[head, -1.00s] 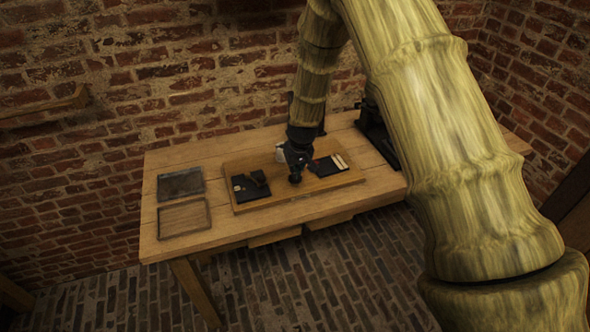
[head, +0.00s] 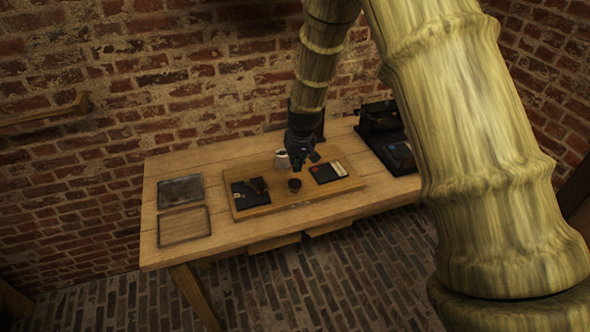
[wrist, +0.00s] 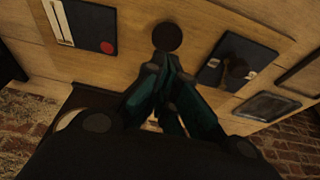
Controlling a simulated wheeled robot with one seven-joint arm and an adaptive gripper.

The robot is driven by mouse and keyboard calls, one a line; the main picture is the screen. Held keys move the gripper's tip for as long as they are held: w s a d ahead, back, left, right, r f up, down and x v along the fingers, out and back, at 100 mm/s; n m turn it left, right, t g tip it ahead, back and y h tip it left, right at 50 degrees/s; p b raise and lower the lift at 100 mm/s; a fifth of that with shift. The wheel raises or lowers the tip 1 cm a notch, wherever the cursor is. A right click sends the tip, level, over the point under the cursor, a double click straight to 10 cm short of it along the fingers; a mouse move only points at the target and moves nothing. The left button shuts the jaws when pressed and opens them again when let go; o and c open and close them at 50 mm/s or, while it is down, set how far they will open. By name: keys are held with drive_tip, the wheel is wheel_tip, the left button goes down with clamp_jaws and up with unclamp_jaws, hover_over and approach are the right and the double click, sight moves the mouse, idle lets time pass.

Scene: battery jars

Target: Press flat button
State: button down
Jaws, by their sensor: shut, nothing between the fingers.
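A flat red disc (wrist: 107,46), the likely flat button, sits on a black panel (wrist: 85,22) with two pale strips. In the head view this panel (head: 328,172) lies on the right of a wooden board (head: 270,206). A dark round piece (head: 295,184) stands at the board's middle; it shows just past my fingers in the wrist view (wrist: 168,37). Another black panel (head: 247,196) with a dark lever lies on the left. My gripper (head: 302,164) is shut and empty, above the board between the round piece and the right panel, apparently touching nothing.
A white jar (head: 282,159) stands behind the round piece, close to my gripper. Two shallow trays, one dark (head: 180,190) and one wood-toned (head: 184,225), lie at the table's left. A black device (head: 380,118) stands at the right. The front table strip is clear.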

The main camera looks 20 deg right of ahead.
drive_tip(key=b+v, duration=0.1)
drive_tip(key=v, duration=0.5)
drive_tip(key=shift+r+b, duration=0.2)
drive_tip(key=shift+b, duration=0.1)
drive_tip(key=shift+a, duration=0.1)
idle(0.7)
